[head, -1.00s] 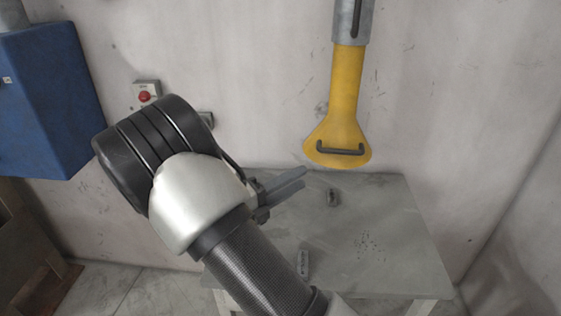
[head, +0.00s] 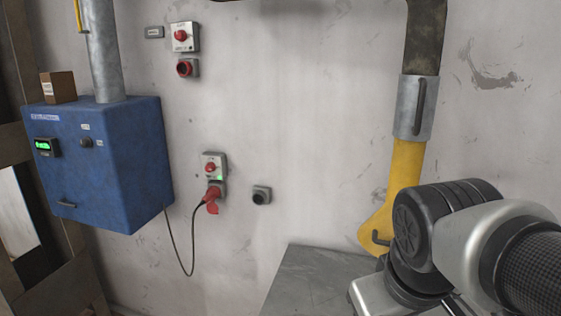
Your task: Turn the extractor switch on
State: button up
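The blue extractor box (head: 105,180) hangs on the wall at the left of the head view. Its front has a lit green display (head: 43,147) and a small dark knob switch (head: 86,143) with small labels beside it, too small to read. The knob's exact setting is too small to tell. My arm is at the lower right, well away from the box. My gripper's fingers cannot be made out; the hand runs off the bottom edge.
A red wall switch (head: 210,167) with a green light sits above a red plug (head: 213,200) with a hanging cable. Another red switch (head: 181,36) is higher up. A yellow suction hood (head: 402,175) and grey table (head: 310,280) are near my arm.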

aim_at(86, 142)
jog(key=z, duration=0.55)
jog(key=u, duration=1.8)
jog(key=k, duration=0.2)
jog(key=k+u, duration=0.35)
jog(key=k+j+u, duration=0.1)
jog(key=u, duration=0.25)
jog(key=i+u, duration=0.25)
jog(key=i, duration=0.2)
jog(key=i+l+u, duration=0.25)
jog(key=i, duration=0.15)
jog(key=i+z, duration=0.15)
jog(key=i, duration=1.35)
